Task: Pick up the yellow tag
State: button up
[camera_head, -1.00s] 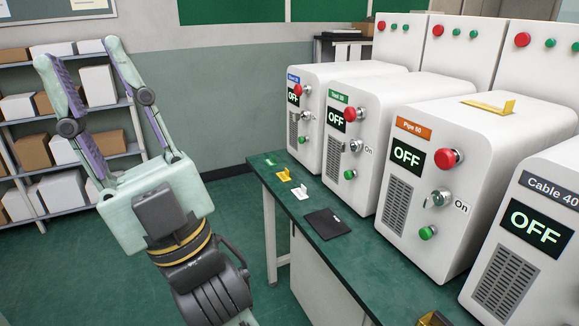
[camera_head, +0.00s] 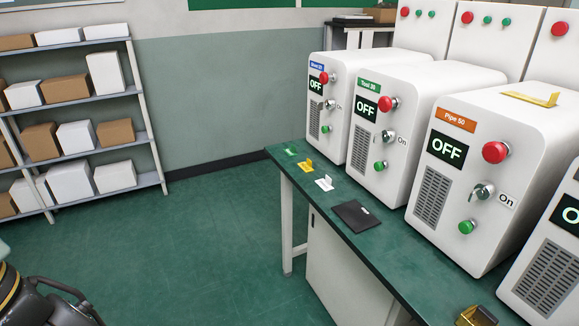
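A small yellow tag (camera_head: 306,167) with an upright tab lies on the green bench top, near its far left end. A white tag (camera_head: 324,184) of like shape lies just in front of it. A second yellow piece (camera_head: 531,98) with a raised tab lies on top of the white machine labelled Pipe 50 (camera_head: 475,170). My gripper is out of view; only a dark part of my arm shows at the lower left corner.
The green bench (camera_head: 345,238) also bears a black flat pad (camera_head: 357,216) and a gold-coloured object (camera_head: 476,316), cut off at the bottom edge. White machines reading OFF line the bench's right side. Shelves with boxes (camera_head: 83,97) stand at the left. The floor between is clear.

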aim_at(306, 166)
jog(key=i+j+z, duration=0.1)
jog(key=j, duration=0.25)
jog(key=i+j+z, duration=0.1)
jog(key=i+j, duration=0.2)
jog(key=i+j+z, duration=0.1)
jog(key=j, duration=0.4)
jog(key=i+j+z, duration=0.15)
jog(key=j, duration=0.25)
jog(key=i+j+z, duration=0.1)
jog(key=j, duration=0.3)
jog(key=i+j+z, duration=0.1)
jog(key=i+j, duration=0.15)
jog(key=j, duration=0.2)
jog(key=i+j+z, duration=0.1)
jog(key=j, duration=0.35)
jog(key=i+j+z, duration=0.1)
jog(key=j, duration=0.35)
